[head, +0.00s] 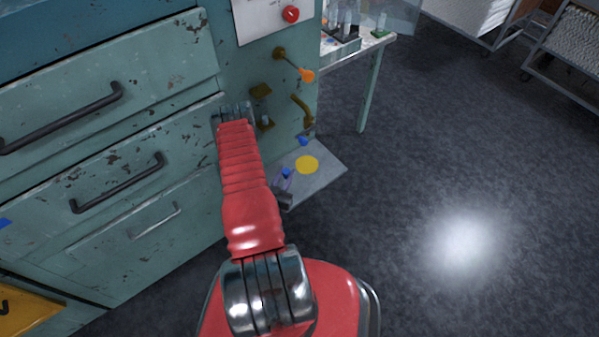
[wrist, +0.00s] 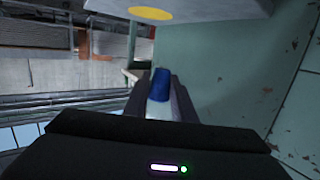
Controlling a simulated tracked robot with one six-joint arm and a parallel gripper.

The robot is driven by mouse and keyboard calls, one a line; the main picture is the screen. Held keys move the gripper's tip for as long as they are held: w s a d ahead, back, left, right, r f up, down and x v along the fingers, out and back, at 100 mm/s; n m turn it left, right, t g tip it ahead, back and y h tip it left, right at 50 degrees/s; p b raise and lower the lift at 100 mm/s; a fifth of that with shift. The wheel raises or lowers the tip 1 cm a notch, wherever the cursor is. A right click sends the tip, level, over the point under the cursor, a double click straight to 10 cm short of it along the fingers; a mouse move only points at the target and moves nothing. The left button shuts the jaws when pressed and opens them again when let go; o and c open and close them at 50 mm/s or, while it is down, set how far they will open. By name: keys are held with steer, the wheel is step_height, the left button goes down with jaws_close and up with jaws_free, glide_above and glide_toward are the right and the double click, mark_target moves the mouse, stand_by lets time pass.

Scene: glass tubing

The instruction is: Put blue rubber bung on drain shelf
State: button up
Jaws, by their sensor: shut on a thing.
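The blue rubber bung (wrist: 160,84) is between the dark fingers of my gripper (wrist: 158,100) in the wrist view, with a pale, glassy-looking piece directly against it. In the head view a small blue piece (head: 287,173) shows just beyond my gripper (head: 284,196), which is partly hidden behind my red arm. The drain shelf (head: 326,176) is the pale grey plate low on the cabinet's side, with a yellow disc (head: 307,164) on it. The shelf also shows at the top of the wrist view (wrist: 210,8). My gripper is close to the shelf's near edge; whether anything touches it cannot be told.
Another small blue item (head: 303,141) is near the cabinet wall at the shelf's back. An orange-ended peg (head: 306,75) and a brown hook (head: 301,112) stick out above. The green drawer cabinet (head: 110,120) fills the left. The floor (head: 420,170) at right is open.

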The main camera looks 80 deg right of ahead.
steer(key=shift+f, duration=2.85)
steer(key=shift+f, duration=2.1)
steer(key=shift+f, duration=0.1)
steer(key=o, duration=1)
steer(key=v, duration=1.2)
